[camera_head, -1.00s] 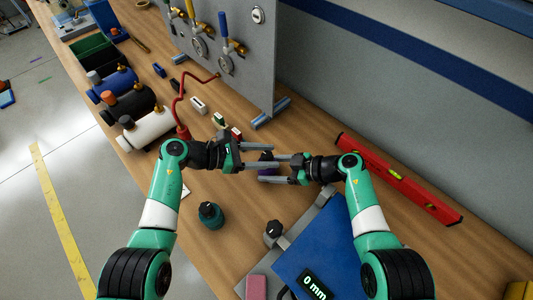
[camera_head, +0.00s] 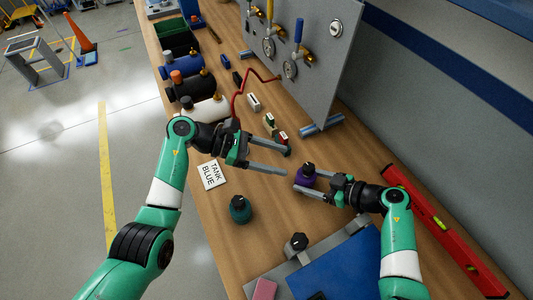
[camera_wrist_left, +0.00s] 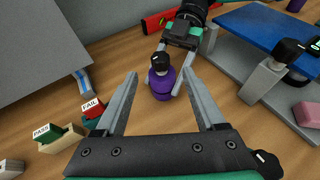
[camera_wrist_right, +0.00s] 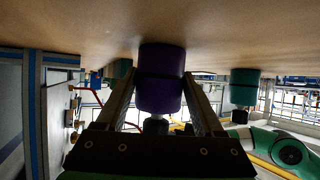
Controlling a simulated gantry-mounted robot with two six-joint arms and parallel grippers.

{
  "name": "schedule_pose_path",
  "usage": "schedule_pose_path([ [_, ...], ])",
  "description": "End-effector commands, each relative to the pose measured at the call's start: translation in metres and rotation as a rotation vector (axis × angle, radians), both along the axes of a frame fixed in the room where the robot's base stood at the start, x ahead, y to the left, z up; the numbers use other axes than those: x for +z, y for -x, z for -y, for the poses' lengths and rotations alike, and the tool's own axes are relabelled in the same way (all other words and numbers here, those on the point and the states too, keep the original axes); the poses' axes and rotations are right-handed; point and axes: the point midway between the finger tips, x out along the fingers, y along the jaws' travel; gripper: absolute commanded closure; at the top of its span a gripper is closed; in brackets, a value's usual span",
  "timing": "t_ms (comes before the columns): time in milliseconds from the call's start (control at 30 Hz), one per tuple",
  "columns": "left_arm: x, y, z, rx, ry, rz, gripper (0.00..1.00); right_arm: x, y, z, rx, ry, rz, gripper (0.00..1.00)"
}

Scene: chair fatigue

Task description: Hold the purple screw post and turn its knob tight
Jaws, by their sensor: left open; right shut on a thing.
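The purple screw post (camera_head: 304,179) stands upright on the wooden bench with a black knob (camera_head: 308,168) on top. My right gripper (camera_head: 318,185) is shut on the purple body from the right. In the right wrist view the purple post (camera_wrist_right: 161,80) sits between the two fingers. My left gripper (camera_head: 285,162) is open and empty, up and to the left of the post, with its fingers pointing toward it. In the left wrist view the post (camera_wrist_left: 162,84) and its black knob (camera_wrist_left: 160,62) lie ahead, beyond the open fingertips.
A teal post (camera_head: 240,209) with a dark knob stands at the left front. A sign reading TANK BLUE (camera_head: 212,175) lies near the edge. A red level (camera_head: 440,225) lies at right, a blue plate (camera_head: 345,268) in front. Small PASS and FAIL blocks (camera_head: 270,122) sit behind.

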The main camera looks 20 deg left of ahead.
Motion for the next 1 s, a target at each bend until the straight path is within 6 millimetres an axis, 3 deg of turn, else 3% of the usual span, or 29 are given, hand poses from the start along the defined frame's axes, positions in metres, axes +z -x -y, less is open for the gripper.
schedule_pose_path([
  [200,0.011,0.006,-0.024,0.000,0.001,0.000,0.28,0.000,0.000,0.000,0.000,0.000,0.000,0.62],
  [767,0.011,0.005,-0.026,0.032,0.017,-0.056,0.28,0.000,0.000,0.000,0.000,0.000,0.000,0.62],
  [867,0.012,-0.008,-0.034,0.151,0.005,-0.148,0.28,0.000,0.000,0.000,0.000,0.000,0.000,0.62],
  [1000,0.025,-0.032,-0.055,0.443,-0.048,-0.174,0.28,0.000,0.000,0.000,0.000,0.000,0.000,0.62],
])
